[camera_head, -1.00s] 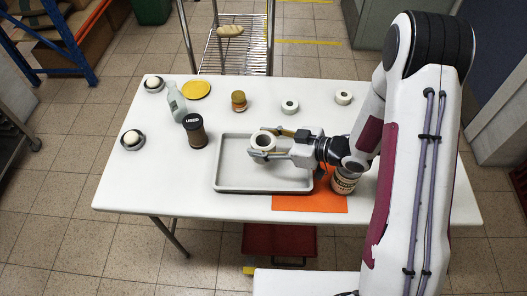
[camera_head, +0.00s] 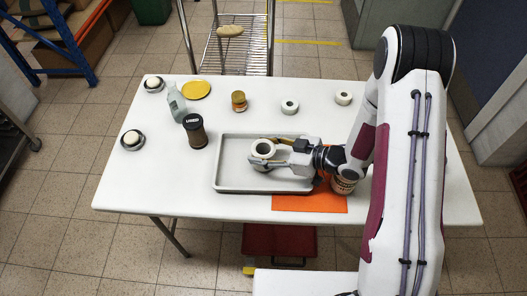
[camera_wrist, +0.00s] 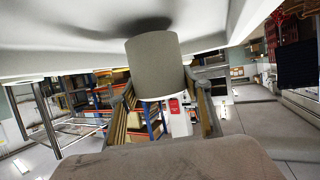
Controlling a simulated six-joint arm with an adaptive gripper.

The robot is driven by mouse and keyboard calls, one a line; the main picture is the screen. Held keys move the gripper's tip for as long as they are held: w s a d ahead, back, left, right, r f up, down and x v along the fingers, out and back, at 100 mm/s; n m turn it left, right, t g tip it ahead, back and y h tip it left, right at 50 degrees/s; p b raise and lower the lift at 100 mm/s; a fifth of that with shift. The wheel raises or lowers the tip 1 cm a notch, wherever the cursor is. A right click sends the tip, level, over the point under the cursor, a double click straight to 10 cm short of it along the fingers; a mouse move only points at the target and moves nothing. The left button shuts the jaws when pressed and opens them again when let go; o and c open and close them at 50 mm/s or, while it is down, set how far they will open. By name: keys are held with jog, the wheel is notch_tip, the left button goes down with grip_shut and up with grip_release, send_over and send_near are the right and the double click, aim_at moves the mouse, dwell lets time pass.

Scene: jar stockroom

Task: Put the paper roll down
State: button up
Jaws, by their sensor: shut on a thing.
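My gripper (camera_head: 276,152) is shut on a white paper roll (camera_head: 263,158), a finger on either side of it. The roll is upright with its hole facing up, over the left-middle of the grey tray (camera_head: 230,187). In the wrist view the roll (camera_wrist: 158,68) sits between the two fingers (camera_wrist: 158,95), its far end close to a pale surface with a shadow beside it. I cannot tell whether it touches the tray floor.
A dark-lidded jar (camera_head: 197,134) and a bottle (camera_head: 177,105) stand left of the tray. An orange mat (camera_head: 310,203) and another jar (camera_head: 343,184) lie under and beside my arm.

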aim_at(274, 154)
jog(key=shift+f, duration=0.65)
jog(key=shift+f, duration=0.1)
jog(key=o, duration=1.2)
jog(key=shift+o, duration=0.2)
jog(key=shift+v, duration=3.8)
jog(key=shift+a, duration=0.1)
